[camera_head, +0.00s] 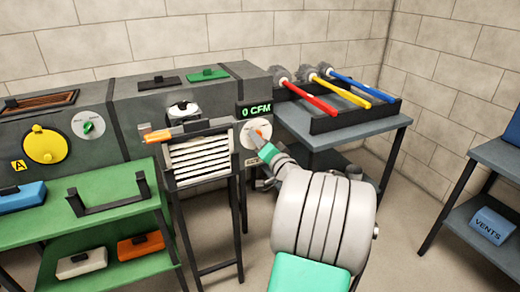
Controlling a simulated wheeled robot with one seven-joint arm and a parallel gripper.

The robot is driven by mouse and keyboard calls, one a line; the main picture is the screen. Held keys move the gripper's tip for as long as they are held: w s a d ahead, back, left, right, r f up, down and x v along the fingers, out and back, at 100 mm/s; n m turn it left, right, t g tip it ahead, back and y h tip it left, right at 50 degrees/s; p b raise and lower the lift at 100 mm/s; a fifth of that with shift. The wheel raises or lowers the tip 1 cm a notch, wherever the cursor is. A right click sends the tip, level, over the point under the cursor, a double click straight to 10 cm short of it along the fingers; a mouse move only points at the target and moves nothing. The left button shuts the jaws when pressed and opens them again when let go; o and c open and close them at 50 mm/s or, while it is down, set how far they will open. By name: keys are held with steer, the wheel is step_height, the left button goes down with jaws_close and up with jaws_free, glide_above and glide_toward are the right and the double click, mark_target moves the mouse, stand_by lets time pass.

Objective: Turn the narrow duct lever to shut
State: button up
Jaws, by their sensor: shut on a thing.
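A round white dial (249,134) is on the front of the grey duct box, right of a louvered grille. A small orange lever (260,131) shows on this dial. My gripper (263,143) reaches up to the dial from below right and is shut on the orange lever. The fingertips hide part of the lever and dial, so its exact angle is hard to tell. A second white dial (78,125) with a green lever (88,127) is on the box to the left. I cannot tell by a label which lever is the narrow duct's.
A display (257,110) above the dial reads 0 CFM. A tray (356,117) of red, yellow and blue brushes stands right. A green bench (115,219) is left. Floor between right tables is clear.

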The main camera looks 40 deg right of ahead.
steer(key=shift+f+n+b, duration=0.1)
steer(key=shift+n+b, duration=0.25)
steer(key=shift+n, duration=0.15)
steer(key=o, duration=1.4)
steer(key=v, duration=0.7)
steer(key=shift+s+a, duration=0.15)
steer(key=shift+s, duration=0.25)
